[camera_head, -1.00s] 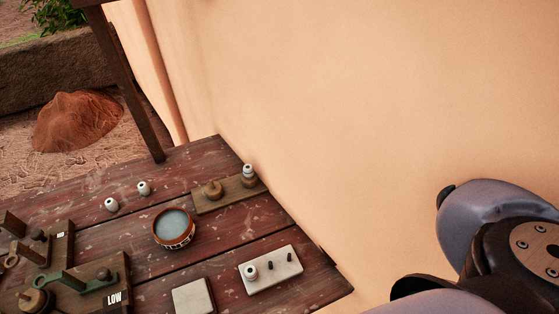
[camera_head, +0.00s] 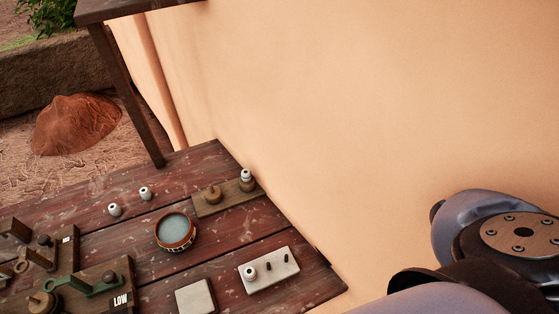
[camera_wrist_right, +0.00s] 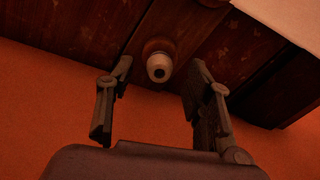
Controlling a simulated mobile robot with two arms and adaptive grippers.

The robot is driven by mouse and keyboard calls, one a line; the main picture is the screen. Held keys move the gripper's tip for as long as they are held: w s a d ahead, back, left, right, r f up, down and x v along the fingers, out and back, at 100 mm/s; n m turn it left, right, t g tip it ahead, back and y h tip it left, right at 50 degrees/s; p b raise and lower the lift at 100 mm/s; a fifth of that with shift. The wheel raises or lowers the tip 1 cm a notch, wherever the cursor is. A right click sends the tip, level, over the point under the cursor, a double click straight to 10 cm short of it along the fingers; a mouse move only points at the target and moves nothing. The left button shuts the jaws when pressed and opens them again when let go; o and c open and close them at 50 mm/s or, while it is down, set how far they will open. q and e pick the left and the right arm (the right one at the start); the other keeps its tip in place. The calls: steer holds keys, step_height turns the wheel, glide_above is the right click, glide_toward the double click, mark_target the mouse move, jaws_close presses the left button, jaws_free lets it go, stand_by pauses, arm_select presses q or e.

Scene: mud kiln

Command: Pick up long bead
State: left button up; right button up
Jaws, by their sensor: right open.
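Small white beads stand on the red-brown plank table. One bead (camera_head: 246,175) sits on a peg at the right end of a narrow wooden board (camera_head: 221,200). Two more beads, one nearer (camera_head: 115,209) and one farther (camera_head: 145,193), stand at the left. Another bead (camera_head: 250,273) sits on a pale slab. I cannot tell by length which is the long one. In the right wrist view my right gripper (camera_wrist_right: 160,85) is open and empty, with a white bead (camera_wrist_right: 159,67) centred beyond its fingers. My left gripper is not in view.
A bowl (camera_head: 175,231) stands mid-table, with the pale pegged slab (camera_head: 284,264) and a pale square block (camera_head: 195,297) nearer. Wooden fixtures (camera_head: 122,278), one marked LOW, fill the lower left. The plaster wall (camera_head: 370,120) borders the table's right side.

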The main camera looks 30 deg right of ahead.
step_height(320, 180, down, 2)
steer(key=c, duration=1)
